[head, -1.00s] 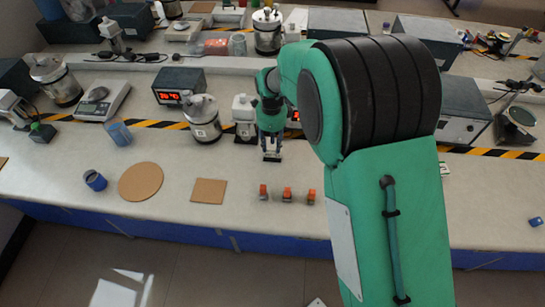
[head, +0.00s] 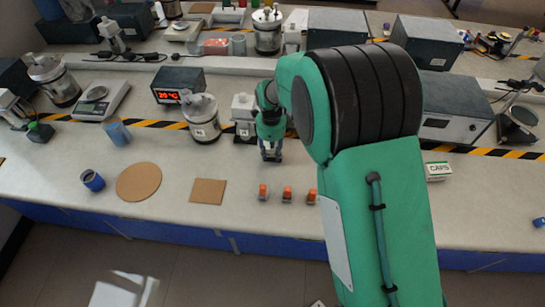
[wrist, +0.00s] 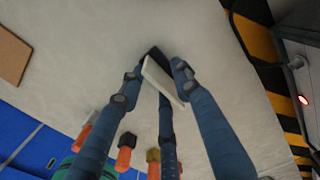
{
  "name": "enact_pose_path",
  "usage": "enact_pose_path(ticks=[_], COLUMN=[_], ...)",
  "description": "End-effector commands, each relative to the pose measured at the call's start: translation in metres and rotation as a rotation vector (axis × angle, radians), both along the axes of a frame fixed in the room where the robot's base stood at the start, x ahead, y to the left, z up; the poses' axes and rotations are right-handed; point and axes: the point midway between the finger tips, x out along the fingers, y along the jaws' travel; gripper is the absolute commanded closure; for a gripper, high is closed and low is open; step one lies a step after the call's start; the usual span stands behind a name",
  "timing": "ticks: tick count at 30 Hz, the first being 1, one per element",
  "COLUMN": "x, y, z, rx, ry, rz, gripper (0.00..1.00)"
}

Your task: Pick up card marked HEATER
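My gripper (head: 270,155) is low over the bench in the head view, behind three small orange-and-grey pieces. In the wrist view its blue fingers (wrist: 166,68) close in on a thin white card (wrist: 163,80), which sits tilted between the dark fingertips. The fingertips look to be against the card. No writing on it can be read, so I cannot confirm the HEATER marking. I cannot tell whether its lower edge touches the bench. In the head view the card cannot be made out at the gripper.
Three orange-and-grey pieces (head: 287,194) stand in a row near the front edge. A cork square (head: 208,191), cork disc (head: 139,182) and blue cup (head: 93,180) lie left. Behind are a steel canister (head: 202,122) and a display box (head: 178,84). A CAPS box (head: 438,171) is right.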

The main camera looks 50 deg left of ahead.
Motion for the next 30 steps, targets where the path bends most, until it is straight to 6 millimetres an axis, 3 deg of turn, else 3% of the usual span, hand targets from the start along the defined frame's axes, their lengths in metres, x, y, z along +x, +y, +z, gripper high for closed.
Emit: enact_pose_path(ticks=[14,15,20,30], x=[0.0001,0.0001,0.0001,0.0001], y=[0.0001,0.0001,0.0001,0.0002], z=[0.0004,0.0004,0.0004,0.0005], rx=[0.0,0.0,0.0,0.001], ry=[0.0,0.0,0.0,-0.001], rz=[0.0,0.0,0.0,0.0], gripper=[0.68,0.7,1.0,1.0])
